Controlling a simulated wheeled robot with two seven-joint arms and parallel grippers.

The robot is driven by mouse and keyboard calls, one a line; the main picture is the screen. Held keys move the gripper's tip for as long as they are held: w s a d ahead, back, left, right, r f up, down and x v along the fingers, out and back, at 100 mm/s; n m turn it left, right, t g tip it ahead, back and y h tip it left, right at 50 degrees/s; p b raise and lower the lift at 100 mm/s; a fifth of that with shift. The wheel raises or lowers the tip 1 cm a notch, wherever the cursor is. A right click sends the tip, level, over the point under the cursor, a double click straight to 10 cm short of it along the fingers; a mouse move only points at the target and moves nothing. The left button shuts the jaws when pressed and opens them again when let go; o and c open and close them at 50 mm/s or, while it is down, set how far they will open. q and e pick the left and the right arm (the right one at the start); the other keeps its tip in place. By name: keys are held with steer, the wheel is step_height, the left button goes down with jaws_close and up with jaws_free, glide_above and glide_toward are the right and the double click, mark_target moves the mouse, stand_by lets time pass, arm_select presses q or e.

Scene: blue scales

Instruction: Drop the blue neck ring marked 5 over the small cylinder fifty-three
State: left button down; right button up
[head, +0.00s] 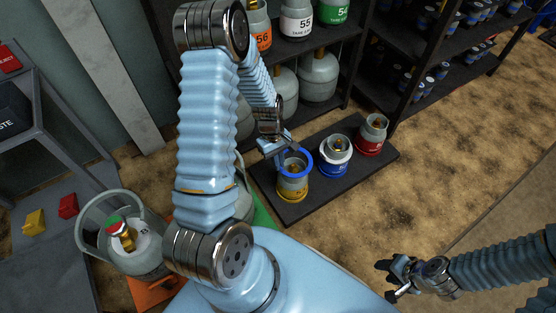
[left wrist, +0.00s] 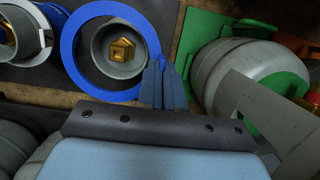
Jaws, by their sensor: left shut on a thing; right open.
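My left gripper (head: 284,148) is shut on the rim of a blue neck ring (head: 309,164). The ring is at the top of the small yellow-banded cylinder (head: 292,188), at the left end of a dark tray (head: 318,202). In the left wrist view the ring (left wrist: 70,45) encircles the cylinder's grey collar (left wrist: 98,60) and brass valve, with the fingertips (left wrist: 161,68) at its right side. I cannot tell whether it rests on the cylinder. The ring's mark and this cylinder's number are not readable. My right gripper (head: 392,279) is open and empty, low at right.
A blue-banded small cylinder (head: 334,168) and a red-banded one (head: 372,143) stand on the same tray. A shelf with numbered cylinders (head: 296,24) is behind. A large grey cylinder (head: 135,258) stands at lower left. Floor right of the tray is clear.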

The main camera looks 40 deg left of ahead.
arm_select(q)
steer(key=shift+w+a+b+x, duration=0.1)
steer(key=shift+a+b+x, duration=0.1)
steer(key=shift+b+x, duration=0.5)
steer(key=shift+w+a+b+x, duration=0.15)
steer(key=shift+b+x, duration=0.35)
steer(key=shift+x, duration=0.4)
steer(key=shift+s+a+b+x, duration=0.1)
steer(key=shift+a+b+x, duration=0.1)
steer(key=shift+b+x, duration=0.5)
steer(key=shift+f, duration=0.2)
steer(key=c, duration=1.2)
jaws_free()
steer(key=shift+w+d, duration=0.1)
steer(key=shift+r, duration=0.15)
steer(key=shift+s+d+r+p+v, duration=0.1)
steer(key=shift+d+p+v, duration=0.15)
steer(key=shift+p+v, duration=0.9)
steer(key=shift+s+d+r+p+v, duration=0.1)
steer(key=shift+d+p+v, duration=0.2)
steer(key=shift+p+v, duration=0.8)
steer(key=shift+s+d+p+v, duration=0.1)
steer(key=shift+d+p+v, duration=0.15)
steer(key=shift+p+v, duration=0.85)
steer(key=shift+a+r, duration=0.1)
steer(key=shift+r, duration=0.1)
